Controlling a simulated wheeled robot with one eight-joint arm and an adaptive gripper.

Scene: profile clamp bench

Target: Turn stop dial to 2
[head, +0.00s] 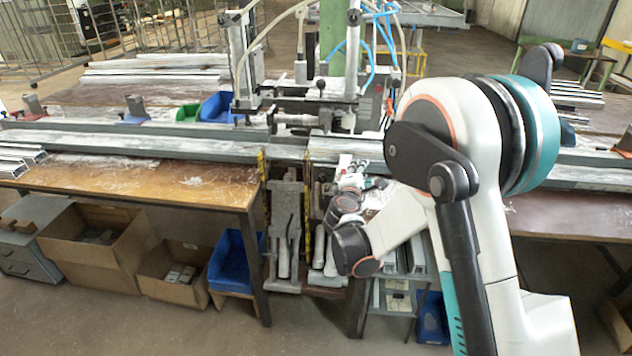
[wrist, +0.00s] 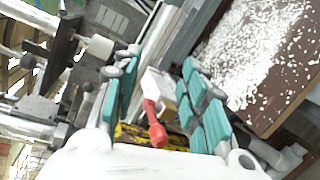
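A red knob (wrist: 155,125) shows at a small cream-white block (wrist: 158,84) in the wrist view. It may be the stop dial, but I see no readable numbers or marks, so its setting cannot be told. My gripper (wrist: 160,68) has its teal-padded fingers spread, one on each side of the block and knob. A gap shows on both sides, and I cannot tell whether either finger touches.
The clamp machine (head: 300,92) with its upright posts and blue hoses stands behind my gripper. A long grey profile rail (head: 150,143) crosses the bench. A brown bench top (head: 190,183) with white shavings lies left. Cardboard boxes (head: 95,240) and a blue bin (head: 235,262) stand below.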

